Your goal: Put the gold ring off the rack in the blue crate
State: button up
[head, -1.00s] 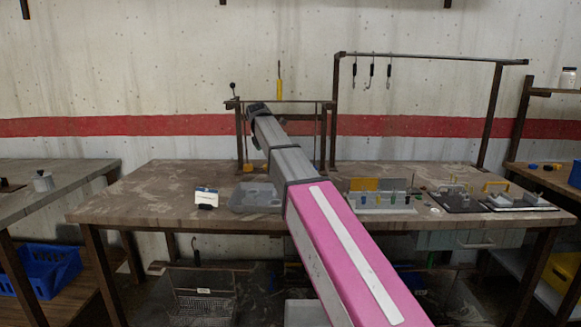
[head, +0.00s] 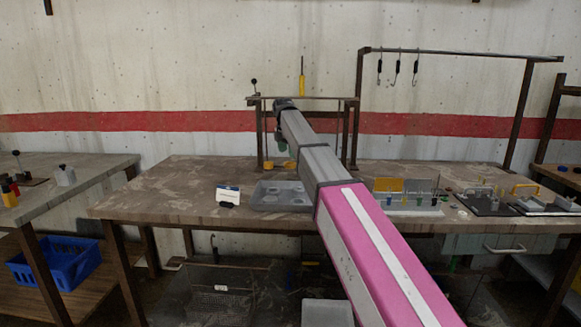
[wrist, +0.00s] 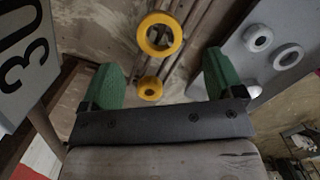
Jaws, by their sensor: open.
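In the wrist view a gold ring (wrist: 176,47) lies ahead of my gripper (wrist: 161,66), with its hole facing the camera. A smaller yellow piece with a hole (wrist: 150,88) shows nearer, between the fingers. My gripper's green fingers are apart, with nothing held between them. In the head view my arm reaches to the small rack (head: 335,99) on the table, and yellow pieces (head: 290,165) show low under its rail. I cannot tell from these views whether the ring hangs on the rack. The blue crate (head: 60,268) sits on the lower shelf of the left bench.
A grey tray (head: 262,204) and a small white card stand (head: 228,194) are on the table before the rack. A taller rail with several hooks (head: 460,55) stands to the right. Part holders crowd the table's right. The table's left part is mostly clear.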

aim_at(290, 165)
jog(key=shift+w+d+f, duration=0.15)
jog(key=shift+d+f, duration=0.05)
jog(key=shift+f, duration=1.1)
jog(key=shift+w+d+f, duration=0.1)
jog(key=shift+d+f, duration=0.1)
jog(key=shift+f, duration=1.05)
jog(key=c, duration=1.1)
jog(key=shift+r, duration=0.2)
